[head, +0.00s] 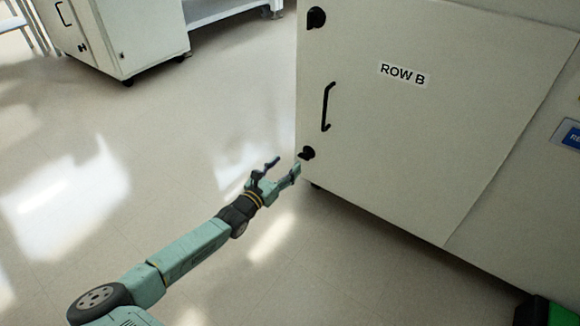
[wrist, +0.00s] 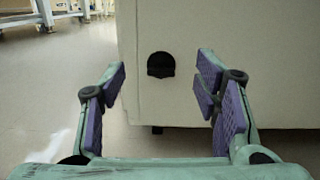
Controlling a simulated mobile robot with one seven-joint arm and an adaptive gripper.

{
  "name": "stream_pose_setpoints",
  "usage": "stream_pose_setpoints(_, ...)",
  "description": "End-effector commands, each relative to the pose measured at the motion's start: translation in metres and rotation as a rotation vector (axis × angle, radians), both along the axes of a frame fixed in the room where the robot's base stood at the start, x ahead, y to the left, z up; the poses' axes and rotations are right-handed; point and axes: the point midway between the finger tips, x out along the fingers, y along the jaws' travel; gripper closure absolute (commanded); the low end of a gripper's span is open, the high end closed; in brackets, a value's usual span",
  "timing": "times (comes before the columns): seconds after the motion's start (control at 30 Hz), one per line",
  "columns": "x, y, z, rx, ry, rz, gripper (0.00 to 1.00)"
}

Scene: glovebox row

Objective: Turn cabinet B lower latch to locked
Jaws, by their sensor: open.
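The cabinet door labelled ROW B (head: 405,120) is shut and fills the right of the head view. Its lower latch (head: 307,153) is a small black knob near the lower left corner. The same latch (wrist: 161,65) shows in the wrist view as a dark round knob, ahead of my gripper and between its fingers as seen. My gripper (head: 279,169) is open and empty, just left of and slightly below the latch. Its purple-padded fingers (wrist: 160,86) are spread wide in the wrist view. They appear apart from the latch. The latch's exact turn is too small to tell.
An upper black latch (head: 316,18) and a black vertical handle (head: 327,107) are on the same door edge. Another cabinet on casters (head: 118,38) stands at the back left. The floor (head: 150,140) left of the cabinet is clear. A green object (head: 560,314) lies at the lower right.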

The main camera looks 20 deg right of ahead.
Motion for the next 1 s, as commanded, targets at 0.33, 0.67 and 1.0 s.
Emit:
stream_pose_setpoints(0.33,0.004,-0.015,-0.037,0.07,0.0,-0.022,0.43)
stream_pose_setpoints(0.67,0.042,-0.063,-0.037,0.068,0.001,-0.021,0.43)
stream_pose_setpoints(1.0,0.057,-0.08,-0.035,0.069,0.002,-0.018,0.43)
